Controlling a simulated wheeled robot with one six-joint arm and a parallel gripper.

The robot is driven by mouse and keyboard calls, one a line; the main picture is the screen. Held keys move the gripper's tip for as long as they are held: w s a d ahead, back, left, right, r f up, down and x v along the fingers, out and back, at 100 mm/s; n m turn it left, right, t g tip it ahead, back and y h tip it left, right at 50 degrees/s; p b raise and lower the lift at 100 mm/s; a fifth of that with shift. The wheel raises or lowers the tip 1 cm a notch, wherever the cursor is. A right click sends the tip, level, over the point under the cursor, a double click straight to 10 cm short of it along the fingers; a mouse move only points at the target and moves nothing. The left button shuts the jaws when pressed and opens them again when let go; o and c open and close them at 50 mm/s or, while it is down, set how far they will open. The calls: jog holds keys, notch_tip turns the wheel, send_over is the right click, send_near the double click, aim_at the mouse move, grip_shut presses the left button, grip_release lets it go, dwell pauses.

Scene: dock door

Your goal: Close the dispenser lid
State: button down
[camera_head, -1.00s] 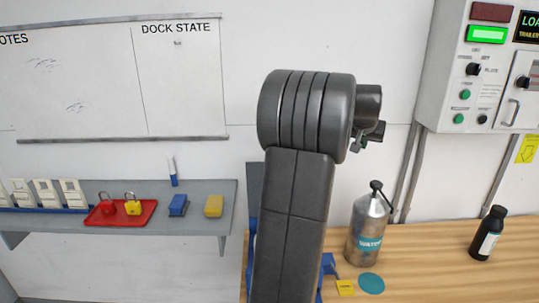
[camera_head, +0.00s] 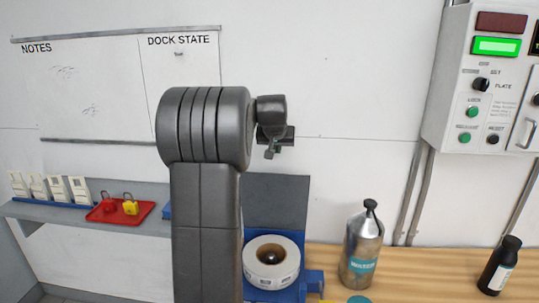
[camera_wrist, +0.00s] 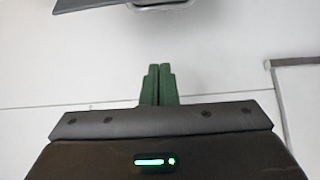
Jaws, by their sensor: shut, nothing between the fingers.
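The blue dispenser (camera_head: 314,284) sits on the wooden bench in the head view, partly hidden by my arm. A white label roll (camera_head: 272,250) lies in it, exposed from above. Its dark blue-grey lid (camera_head: 277,200) stands upright behind the roll, so it is open. My gripper (camera_head: 271,153) is above the lid's top edge in the picture, apart from it as far as I can tell. In the wrist view its green fingers (camera_wrist: 160,68) are shut together with nothing between them, against a white wall. The dispenser is not clearly seen there.
A metal water bottle (camera_head: 362,250) and a black bottle (camera_head: 499,266) stand to the right on the bench (camera_head: 425,270). A teal disc (camera_head: 359,299) lies in front. A shelf with a red tray (camera_head: 121,213) is at left. A control box (camera_head: 488,90) hangs at right.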

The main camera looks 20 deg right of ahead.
jog(key=shift+w+d+f+p, duration=0.15)
jog(key=shift+w+f+p, duration=0.15)
jog(key=shift+f, duration=1)
jog(key=shift+w+d+f+p, duration=0.15)
jog(key=shift+w+f+p, duration=0.15)
jog(key=shift+f, duration=1.05)
jog(key=shift+w+d+f+p, duration=0.2)
jog(key=shift+f+p, duration=0.2)
jog(key=shift+f, duration=0.9)
jog(key=shift+f, duration=0.1)
